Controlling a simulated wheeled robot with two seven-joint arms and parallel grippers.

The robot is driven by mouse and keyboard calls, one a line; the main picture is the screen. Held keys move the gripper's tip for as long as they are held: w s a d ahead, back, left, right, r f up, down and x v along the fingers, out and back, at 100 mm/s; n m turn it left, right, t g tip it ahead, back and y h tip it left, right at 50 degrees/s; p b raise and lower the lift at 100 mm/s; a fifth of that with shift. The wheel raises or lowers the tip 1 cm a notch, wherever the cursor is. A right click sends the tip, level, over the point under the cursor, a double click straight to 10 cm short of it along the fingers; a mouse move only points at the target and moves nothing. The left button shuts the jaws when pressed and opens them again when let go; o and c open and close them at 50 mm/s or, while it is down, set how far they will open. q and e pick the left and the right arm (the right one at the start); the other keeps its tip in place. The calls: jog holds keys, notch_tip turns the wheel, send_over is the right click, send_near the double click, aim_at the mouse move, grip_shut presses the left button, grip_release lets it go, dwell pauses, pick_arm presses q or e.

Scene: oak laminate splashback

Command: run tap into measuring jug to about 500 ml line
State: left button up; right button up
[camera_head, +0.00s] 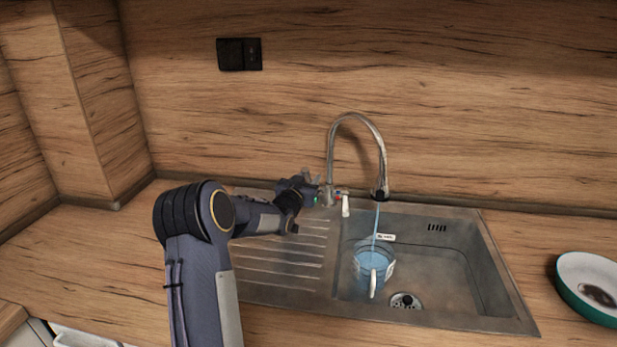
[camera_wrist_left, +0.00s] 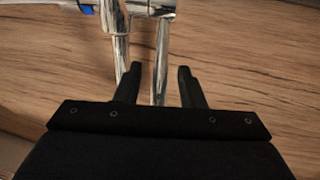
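The measuring jug (camera_head: 371,264) stands in the sink basin, clear with a white handle toward the front, and it holds bluish water. Its level against the marks is too small to read. The chrome tap (camera_head: 357,117) arches over the basin, and a thin blue stream (camera_head: 376,222) runs from its spout into the jug. My left gripper (camera_head: 313,190) is beside the tap's base and lever (camera_head: 345,205). In the left wrist view the two fingers (camera_wrist_left: 160,80) are apart, with chrome tap parts (camera_wrist_left: 162,45) between and beyond them. My right gripper is not in view.
The steel sink (camera_head: 455,235) has a ribbed drainboard (camera_head: 285,262) on the left, below my left arm. The drain (camera_head: 405,300) is right of the jug. A black socket (camera_head: 239,54) is on the splashback.

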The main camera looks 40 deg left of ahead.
pick_arm(q)
jog(key=shift+w+a, duration=0.1)
jog(key=shift+w, duration=0.15)
grip_shut()
